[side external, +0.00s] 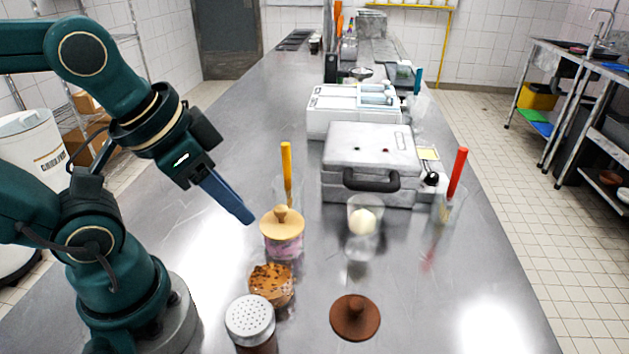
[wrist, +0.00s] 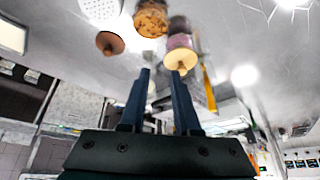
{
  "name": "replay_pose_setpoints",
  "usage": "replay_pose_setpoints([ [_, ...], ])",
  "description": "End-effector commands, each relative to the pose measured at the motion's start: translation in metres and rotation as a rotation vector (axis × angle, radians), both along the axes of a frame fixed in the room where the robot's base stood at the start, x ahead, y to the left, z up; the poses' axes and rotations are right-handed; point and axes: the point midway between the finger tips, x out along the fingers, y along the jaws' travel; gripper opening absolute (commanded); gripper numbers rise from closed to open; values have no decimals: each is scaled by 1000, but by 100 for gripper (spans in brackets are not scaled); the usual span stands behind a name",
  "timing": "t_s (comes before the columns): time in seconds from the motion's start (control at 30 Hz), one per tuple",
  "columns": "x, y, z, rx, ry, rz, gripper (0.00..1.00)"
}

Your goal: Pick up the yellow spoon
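The yellow spoon (side external: 287,168) stands upright in a clear glass (side external: 278,190) near the middle of the steel counter, only its handle showing clearly. In the wrist view the spoon (wrist: 208,88) shows to the right of the fingers. My gripper (side external: 249,219) points down and to the right in the side view, left of the spoon and close to the wooden-lidded jar (side external: 282,242). In the wrist view my gripper (wrist: 160,74) has its two blue fingers apart, with nothing held between them.
A grey appliance with a black handle (side external: 371,181) stands behind right. A glass with a pale ball (side external: 362,224), a red-handled utensil (side external: 457,172), a cookie-topped jar (side external: 271,284), a shaker (side external: 250,320) and a brown lid (side external: 355,317) stand around. The right front counter is clear.

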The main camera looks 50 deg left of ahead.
Motion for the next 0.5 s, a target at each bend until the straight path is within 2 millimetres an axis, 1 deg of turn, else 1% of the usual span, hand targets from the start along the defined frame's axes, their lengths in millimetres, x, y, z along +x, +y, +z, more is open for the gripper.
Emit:
replay_pose_setpoints([
  [0.03,4,0,10,13,-9,-26,31],
  [0.17,19,4,36,56,22,-92,31],
  [0.3,44,14,61,95,89,-145,31],
  [0.4,65,25,73,111,143,-171,31],
  [0.5,87,38,79,120,198,-192,31],
])
